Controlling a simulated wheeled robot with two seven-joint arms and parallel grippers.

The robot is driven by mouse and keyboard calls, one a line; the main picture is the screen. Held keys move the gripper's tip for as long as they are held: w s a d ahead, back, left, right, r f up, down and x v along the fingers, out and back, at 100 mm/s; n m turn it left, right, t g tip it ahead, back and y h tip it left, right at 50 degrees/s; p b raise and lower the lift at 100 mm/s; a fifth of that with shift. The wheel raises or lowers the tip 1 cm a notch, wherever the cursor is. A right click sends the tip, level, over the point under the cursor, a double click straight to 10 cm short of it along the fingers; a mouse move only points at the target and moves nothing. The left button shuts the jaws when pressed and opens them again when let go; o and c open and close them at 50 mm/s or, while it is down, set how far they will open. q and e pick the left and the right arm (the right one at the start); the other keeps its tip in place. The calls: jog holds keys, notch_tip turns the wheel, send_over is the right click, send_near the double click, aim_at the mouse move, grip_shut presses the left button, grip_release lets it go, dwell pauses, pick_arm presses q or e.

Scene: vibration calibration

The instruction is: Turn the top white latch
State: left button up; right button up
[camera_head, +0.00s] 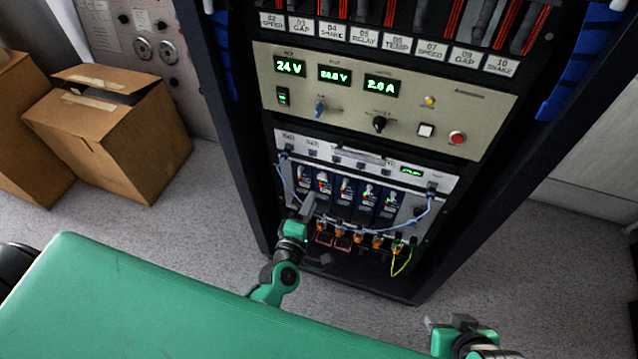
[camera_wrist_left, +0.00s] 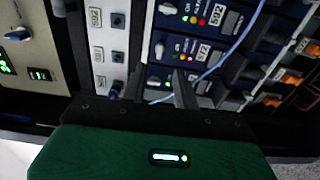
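A row of dark blue modules (camera_head: 345,190) sits in the lower part of the rack. In the left wrist view, which shows the rack turned sideways, white oval latches stand on the module faces: one (camera_wrist_left: 167,8) near the top edge and one (camera_wrist_left: 159,50) below it. My left gripper (camera_head: 309,204) is in front of the row's left end. Its two dark fingers (camera_wrist_left: 158,78) are apart in the left wrist view, with nothing clearly held between them. They partly hide the nearest module. My right gripper (camera_head: 432,323) is low at the right, away from the rack, its fingers unclear.
A light-blue cable (camera_head: 420,222) loops around the modules, with orange connectors (camera_head: 377,242) below them. A beige panel (camera_head: 350,70) with green displays and knobs is above. Cardboard boxes (camera_head: 110,130) stand left on the floor. My green body fills the lower left.

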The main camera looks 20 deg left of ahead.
aim_at(321, 179)
pick_arm(q)
jog(key=w, duration=0.7)
jog(key=shift+d, duration=0.15)
grip_shut()
